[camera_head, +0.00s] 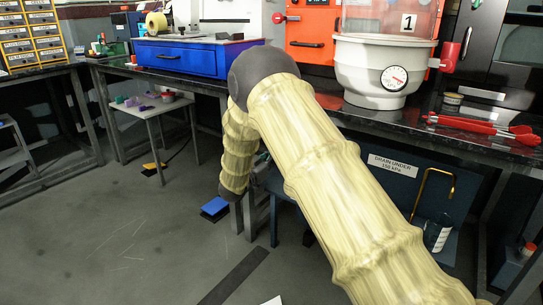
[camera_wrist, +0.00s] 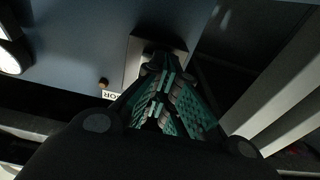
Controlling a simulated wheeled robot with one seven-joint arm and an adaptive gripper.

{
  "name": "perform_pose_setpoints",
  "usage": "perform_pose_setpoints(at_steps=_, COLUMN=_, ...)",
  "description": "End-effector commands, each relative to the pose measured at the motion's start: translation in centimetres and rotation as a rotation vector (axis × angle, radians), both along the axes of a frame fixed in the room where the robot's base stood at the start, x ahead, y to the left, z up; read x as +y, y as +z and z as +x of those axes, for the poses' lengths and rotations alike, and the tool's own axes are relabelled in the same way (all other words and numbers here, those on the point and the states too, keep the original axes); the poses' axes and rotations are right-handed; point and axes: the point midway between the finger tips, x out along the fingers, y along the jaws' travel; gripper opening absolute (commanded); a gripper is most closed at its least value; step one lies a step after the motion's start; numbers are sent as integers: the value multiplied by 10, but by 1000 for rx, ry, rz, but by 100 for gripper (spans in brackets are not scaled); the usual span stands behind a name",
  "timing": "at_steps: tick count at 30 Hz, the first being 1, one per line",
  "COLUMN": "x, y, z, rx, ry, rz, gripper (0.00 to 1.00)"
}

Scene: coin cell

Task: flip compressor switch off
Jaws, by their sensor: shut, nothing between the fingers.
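In the wrist view my gripper (camera_wrist: 165,88) has its teal-padded fingers closed together, with nothing held. Its tips are in front of a grey plate (camera_wrist: 135,52) on a blue-grey panel (camera_wrist: 85,35). I cannot tell whether they touch it. The fingers cover the middle of the plate, so any switch lever and its position are hidden. In the head view my sleeved arm reaches down by the bench, and the gripper itself is hidden.
A small brownish knob (camera_wrist: 103,83) and a round white gauge (camera_wrist: 12,55) are left of the fingers. A pale beam (camera_wrist: 275,85) runs along the right. Under the bench are a "DRAIN UNDER 150 kPa" sign (camera_head: 393,165), a brass pipe (camera_head: 432,180) and a bottle (camera_head: 437,234).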

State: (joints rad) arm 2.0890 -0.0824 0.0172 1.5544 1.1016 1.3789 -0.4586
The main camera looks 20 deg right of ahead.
Motion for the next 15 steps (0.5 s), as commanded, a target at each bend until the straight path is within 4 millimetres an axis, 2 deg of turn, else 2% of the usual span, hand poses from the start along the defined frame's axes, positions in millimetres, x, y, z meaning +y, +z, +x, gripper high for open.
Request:
perform_pose_setpoints(at_steps=1, x=-11, y=3, z=1, rx=-5, ry=-10, rz=-1, gripper=0)
perform_pose_setpoints(at_steps=8, x=-9, y=4, z=1, rx=-5, ry=-9, rz=-1, gripper=0)
perform_pose_setpoints(at_steps=11, x=-1, y=5, z=-2, rx=-5, ry=-9, rz=-2, gripper=0)
perform_pose_setpoints(at_steps=15, x=24, y=5, z=-9, rx=-4, ry=0, rz=-2, gripper=0)
